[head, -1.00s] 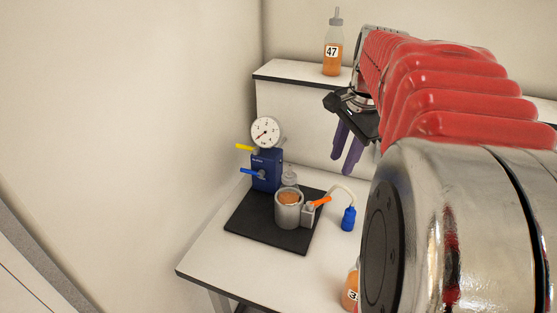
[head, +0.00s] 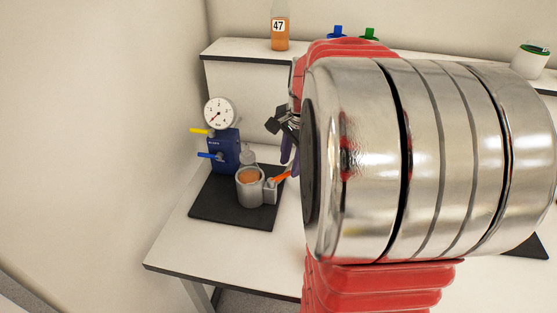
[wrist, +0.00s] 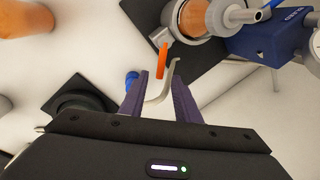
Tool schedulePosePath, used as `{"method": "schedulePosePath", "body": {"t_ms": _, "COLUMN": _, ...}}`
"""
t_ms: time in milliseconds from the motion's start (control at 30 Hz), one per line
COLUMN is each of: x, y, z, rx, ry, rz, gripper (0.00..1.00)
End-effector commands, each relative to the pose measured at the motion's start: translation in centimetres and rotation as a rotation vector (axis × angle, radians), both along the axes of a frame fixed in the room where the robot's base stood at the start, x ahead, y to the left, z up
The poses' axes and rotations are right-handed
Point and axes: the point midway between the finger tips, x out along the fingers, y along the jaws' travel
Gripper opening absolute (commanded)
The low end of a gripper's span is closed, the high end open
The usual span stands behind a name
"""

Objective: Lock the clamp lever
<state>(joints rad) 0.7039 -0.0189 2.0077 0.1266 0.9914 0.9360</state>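The orange clamp lever (head: 281,177) sticks out to the right of a small grey clamp block (head: 270,192) beside the metal cup (head: 250,190) of orange juice. In the wrist view the lever (wrist: 162,62) lies just ahead of my fingertips, and the cup (wrist: 190,38) stands beyond it. My gripper (wrist: 160,82) is open, its two purple fingers apart with nothing gripped. In the head view my gripper (head: 289,158) is close to the lever and partly hidden behind my arm.
A blue pump body (head: 224,152) with a gauge (head: 219,113) and yellow and blue levers stands on the black mat (head: 215,207). A bottle marked 47 (head: 280,32) stands on the back shelf. In the wrist view a blue hose end (wrist: 131,77) is close to the left finger.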

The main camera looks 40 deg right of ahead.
Motion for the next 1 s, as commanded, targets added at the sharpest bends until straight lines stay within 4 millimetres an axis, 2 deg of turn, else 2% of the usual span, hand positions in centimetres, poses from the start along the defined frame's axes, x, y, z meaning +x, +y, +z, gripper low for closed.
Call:
{"method": "schedulePosePath", "body": {"t_ms": 200, "x": 0.4, "y": 0.0, "z": -2.1, "rx": 0.001, "ry": 0.001, "rz": 0.000, "gripper": 0.29}}
{"method": "schedulePosePath", "body": {"t_ms": 533, "x": 0.5, "y": 0.0, "z": -2.3, "rx": 0.000, "ry": -0.001, "rz": 0.000, "gripper": 0.29}}
{"method": "schedulePosePath", "body": {"t_ms": 900, "x": 0.5, "y": 0.0, "z": -2.3, "rx": 0.000, "ry": -0.001, "rz": 0.001, "gripper": 0.04}}
{"method": "schedulePosePath", "body": {"t_ms": 1000, "x": 0.5, "y": 0.0, "z": -2.3, "rx": 0.000, "ry": -0.001, "rz": 0.001, "gripper": 0.00}}
